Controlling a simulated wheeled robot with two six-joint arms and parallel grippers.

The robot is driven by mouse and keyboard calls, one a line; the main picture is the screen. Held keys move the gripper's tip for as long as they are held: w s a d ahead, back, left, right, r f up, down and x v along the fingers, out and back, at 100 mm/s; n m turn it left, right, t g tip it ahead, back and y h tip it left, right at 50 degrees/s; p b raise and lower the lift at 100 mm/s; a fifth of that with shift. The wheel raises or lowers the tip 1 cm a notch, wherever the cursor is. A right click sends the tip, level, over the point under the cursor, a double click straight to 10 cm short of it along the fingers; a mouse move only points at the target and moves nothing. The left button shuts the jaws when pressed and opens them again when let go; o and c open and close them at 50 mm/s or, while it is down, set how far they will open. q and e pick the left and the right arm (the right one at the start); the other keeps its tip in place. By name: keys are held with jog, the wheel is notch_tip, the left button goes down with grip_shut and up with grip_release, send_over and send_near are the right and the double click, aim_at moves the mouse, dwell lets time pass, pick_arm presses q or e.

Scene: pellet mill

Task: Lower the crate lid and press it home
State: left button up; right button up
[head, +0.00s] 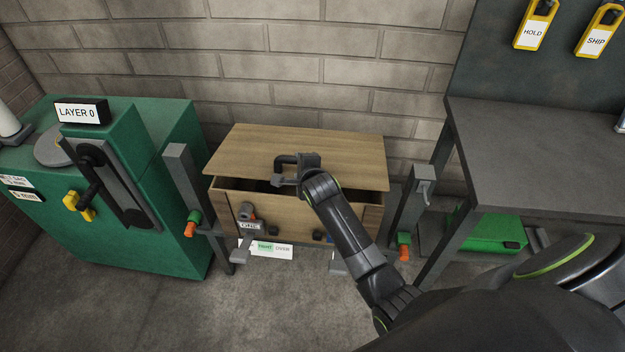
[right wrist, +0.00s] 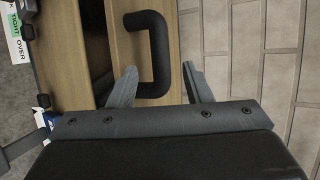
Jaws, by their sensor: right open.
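The wooden crate (head: 285,211) stands by the wall. Its lid (head: 340,157) is tilted up at the front, leaving a dark gap above the front wall. A dark handle (head: 283,161) is on the lid, and it also shows in the right wrist view (right wrist: 160,45). My right gripper (head: 290,180) is at this handle. In the right wrist view its fingers (right wrist: 160,78) are apart, with the handle's bar in line with the space between them. I cannot tell whether they touch it. My left gripper is not in view.
A green machine (head: 160,255) stands left and a grey bench (head: 540,150) right. Grey posts with orange-tipped clamps (head: 190,224) (head: 404,246) flank the crate. A green case (head: 490,232) lies under the bench. Open floor is in front of the crate.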

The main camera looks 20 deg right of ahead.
jog(key=v, duration=1.2)
jog(key=shift+s, duration=0.2)
